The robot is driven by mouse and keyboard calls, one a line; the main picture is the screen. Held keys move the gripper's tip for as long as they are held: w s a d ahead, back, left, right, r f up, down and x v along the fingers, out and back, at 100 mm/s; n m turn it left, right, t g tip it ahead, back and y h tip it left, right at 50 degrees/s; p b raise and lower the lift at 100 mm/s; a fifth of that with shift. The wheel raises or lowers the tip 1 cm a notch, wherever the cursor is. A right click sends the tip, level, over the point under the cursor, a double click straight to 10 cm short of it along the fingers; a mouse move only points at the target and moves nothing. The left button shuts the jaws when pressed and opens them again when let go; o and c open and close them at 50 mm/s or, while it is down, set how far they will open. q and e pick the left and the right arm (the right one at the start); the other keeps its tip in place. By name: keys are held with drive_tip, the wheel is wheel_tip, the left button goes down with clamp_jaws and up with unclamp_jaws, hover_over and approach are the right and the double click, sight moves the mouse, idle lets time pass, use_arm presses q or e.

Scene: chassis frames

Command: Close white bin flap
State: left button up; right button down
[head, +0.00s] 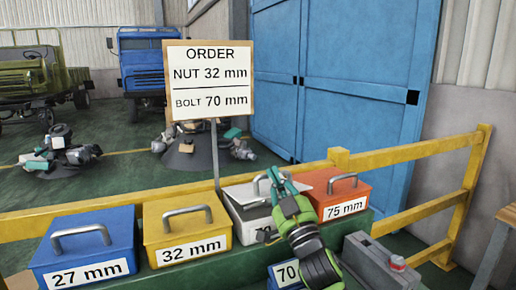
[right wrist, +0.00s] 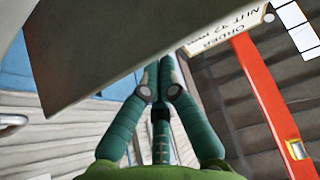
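The white bin (head: 238,225) stands between the yellow 32 mm bin and the orange 75 mm bin. Its flap (head: 245,193) has a metal handle and looks tilted up a little; my right arm hides part of it and most of the label. My right gripper (head: 275,177) is at the right side of this handle; I cannot tell whether they touch. In the right wrist view its teal fingers (right wrist: 163,65) run close together and look shut, with nothing visible between them. A grey panel (right wrist: 150,40) crosses close by the fingertips. My left gripper is not in view.
The blue 27 mm bin (head: 85,245), yellow bin (head: 187,230) and orange bin (head: 340,193) share the green bench. A lower blue bin (head: 285,273) sits partly behind my right arm. The order sign (head: 210,80) and yellow railing (head: 400,153) stand behind.

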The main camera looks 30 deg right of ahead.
drive_tip(key=shift+s+f+b, duration=0.2)
drive_tip(key=shift+f+b, duration=0.3)
drive_tip(key=shift+f, duration=0.5)
drive_tip(key=shift+r, duration=0.1)
